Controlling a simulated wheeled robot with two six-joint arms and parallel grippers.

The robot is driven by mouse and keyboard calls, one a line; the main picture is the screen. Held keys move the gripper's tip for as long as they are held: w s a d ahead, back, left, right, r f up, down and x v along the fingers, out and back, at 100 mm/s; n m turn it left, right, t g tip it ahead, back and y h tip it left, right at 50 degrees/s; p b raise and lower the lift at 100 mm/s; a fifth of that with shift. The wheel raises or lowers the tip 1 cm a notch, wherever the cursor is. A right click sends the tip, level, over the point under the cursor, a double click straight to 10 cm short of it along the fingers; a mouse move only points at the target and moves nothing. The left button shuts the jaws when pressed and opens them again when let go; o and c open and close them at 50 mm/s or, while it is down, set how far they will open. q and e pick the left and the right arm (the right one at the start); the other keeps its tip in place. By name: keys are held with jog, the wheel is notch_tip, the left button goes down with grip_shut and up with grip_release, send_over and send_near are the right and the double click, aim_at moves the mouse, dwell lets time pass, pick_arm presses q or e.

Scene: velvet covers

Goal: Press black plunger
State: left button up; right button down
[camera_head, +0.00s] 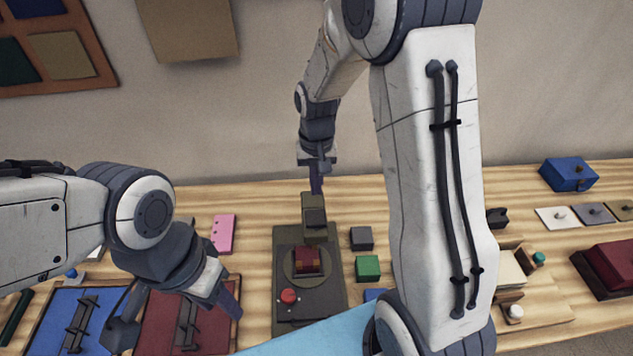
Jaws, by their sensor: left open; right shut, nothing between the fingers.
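A dark olive press (281,262) stands on the table in the middle. The black plunger (315,218) appears as a dark block at the front of its raised rear head. Below it a dark red block (306,261) sits on a round plate. My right gripper (316,188) is shut and empty and points down, its tip just above the press head in the picture. Whether it touches the head I cannot tell. My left gripper (228,302) is open and empty, low at the left of the press, over the edge of a dark red panel (215,328).
A red knob (289,296) sits on the press base. A green block (367,268) and a dark block (361,238) lie right of the press. A pink piece (223,234) and a blue panel (62,310) lie left. My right arm hides part of the table.

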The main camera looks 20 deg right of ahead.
notch_tip(320, 180, up, 2)
jog(key=shift+r, duration=0.1)
dwell(0.8)
